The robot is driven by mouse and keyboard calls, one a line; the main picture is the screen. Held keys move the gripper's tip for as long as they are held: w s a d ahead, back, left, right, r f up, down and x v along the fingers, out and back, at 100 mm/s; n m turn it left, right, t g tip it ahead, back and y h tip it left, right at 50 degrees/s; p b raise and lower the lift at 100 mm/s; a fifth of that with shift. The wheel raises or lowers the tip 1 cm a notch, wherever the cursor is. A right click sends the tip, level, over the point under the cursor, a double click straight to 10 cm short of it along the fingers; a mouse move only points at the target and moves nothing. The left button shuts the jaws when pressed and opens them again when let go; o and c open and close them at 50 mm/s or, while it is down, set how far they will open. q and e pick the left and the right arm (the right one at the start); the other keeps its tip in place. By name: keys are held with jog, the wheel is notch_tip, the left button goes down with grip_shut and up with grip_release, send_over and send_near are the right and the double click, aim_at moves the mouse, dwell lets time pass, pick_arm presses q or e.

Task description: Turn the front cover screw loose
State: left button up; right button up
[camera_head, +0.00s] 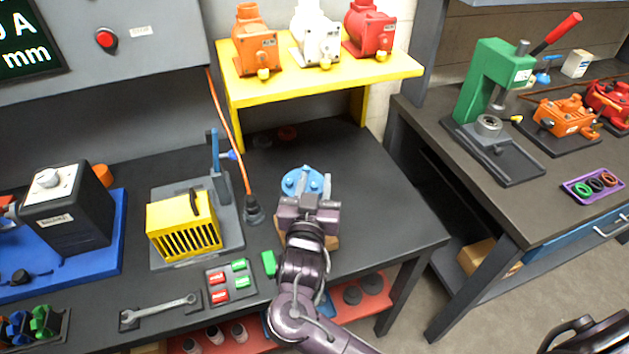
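A blue round cover with small bumps on its face (294,181) shows on the black bench, beyond my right gripper. My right gripper (316,184) reaches over the bench from the bottom, its pale fingers at the right part of the blue cover. The fingers look a little apart, with blue between them; whether they touch or hold a screw is too small to tell. My gripper and wrist hide the near side of the blue part and most of the brown piece under it. I cannot make out the front cover screw itself. My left gripper is not in view.
A yellow shelf (330,72) behind holds orange, white and red motors. A yellow slotted box (183,225), a button pad (230,282) and a wrench (160,311) lie left. A hanging orange cable (229,130) drops nearby. The bench right of the gripper is clear.

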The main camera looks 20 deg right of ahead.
jog(key=c, duration=0.6)
grip_shut()
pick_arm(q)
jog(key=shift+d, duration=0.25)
